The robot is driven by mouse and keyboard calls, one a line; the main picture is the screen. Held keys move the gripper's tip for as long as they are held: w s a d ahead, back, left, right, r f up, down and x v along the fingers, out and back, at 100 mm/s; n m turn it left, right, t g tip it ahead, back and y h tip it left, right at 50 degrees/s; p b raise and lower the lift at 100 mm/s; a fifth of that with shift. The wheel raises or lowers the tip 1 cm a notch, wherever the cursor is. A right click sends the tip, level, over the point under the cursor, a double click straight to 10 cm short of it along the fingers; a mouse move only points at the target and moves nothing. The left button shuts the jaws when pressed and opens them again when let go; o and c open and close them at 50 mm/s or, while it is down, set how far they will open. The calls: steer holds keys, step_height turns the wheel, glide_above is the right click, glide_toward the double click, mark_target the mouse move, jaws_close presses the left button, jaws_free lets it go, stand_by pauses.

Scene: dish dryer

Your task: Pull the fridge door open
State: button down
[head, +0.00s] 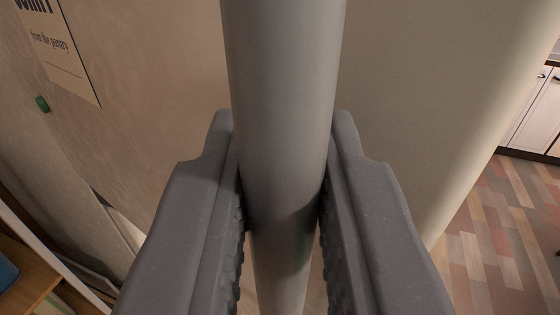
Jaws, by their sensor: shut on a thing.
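The fridge door (400,110) is a large pale beige surface that fills most of the head view behind my gripper. A grey, round, bar-like fridge handle (284,70) runs from the top of the view down to the bottom centre. My gripper (283,190) has its two dark grey fingers on either side of the bar. The fingers press against it, so it is shut on the handle. The handle's ends are out of view. I cannot tell from this view whether the door stands ajar.
A wooden shelf (30,270) shows at lower left. At right are a white cabinet (535,110) and a clear patterned floor (500,215).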

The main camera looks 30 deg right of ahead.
steer(key=shift+s+a+r+h+p, duration=0.1)
steer(key=shift+s+a+h+p, duration=0.15)
steer(key=shift+a+p, duration=0.4)
steer(key=shift+a, duration=0.2)
steer(key=c, duration=1.4)
jaws_free()
steer(key=shift+c, duration=0.2)
steer(key=shift+s+a, duration=0.1)
steer(key=shift+s, duration=0.05)
steer(key=p+v, duration=0.3)
steer(key=v, duration=1)
steer(key=shift+a, duration=0.3)
steer(key=shift+s, duration=0.15)
